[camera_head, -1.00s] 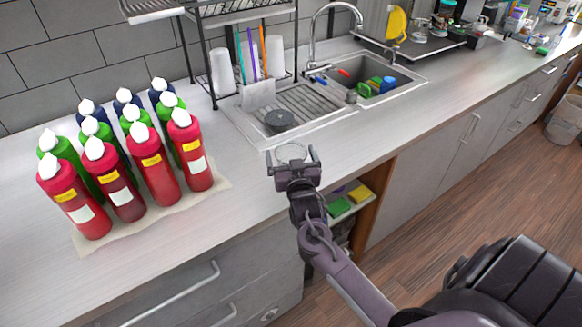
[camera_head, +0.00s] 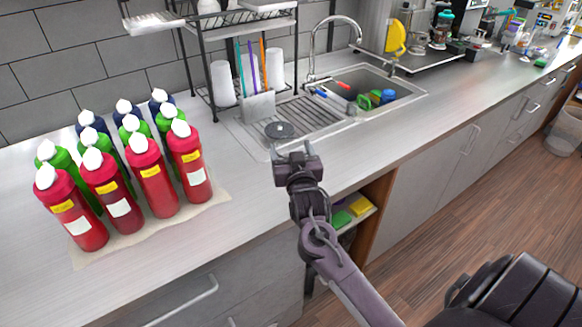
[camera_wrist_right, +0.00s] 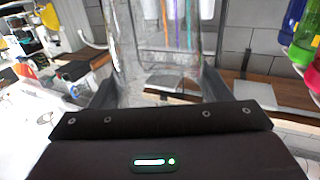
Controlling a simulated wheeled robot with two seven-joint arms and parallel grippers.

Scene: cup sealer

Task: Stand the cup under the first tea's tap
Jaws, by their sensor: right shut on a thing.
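My right gripper (camera_head: 297,155) is over the front of the counter, to the right of the red bottles and in front of the sink. In the right wrist view a clear, see-through cup (camera_wrist_right: 155,45) stands between the two dark fingers (camera_wrist_right: 155,88), and the gripper is shut on it. The cup looks empty, with the rack and straws showing through it. In the head view the cup is too faint to make out clearly. I cannot make out any tea tap. My left gripper is not in view.
Several red, green and dark blue bottles (camera_head: 151,178) stand on a mat at the left. A black rack (camera_head: 207,90) holds white cups and straws. A sink (camera_head: 370,85) with a faucet lies behind my gripper. The counter (camera_head: 250,210) between bottles and gripper is clear.

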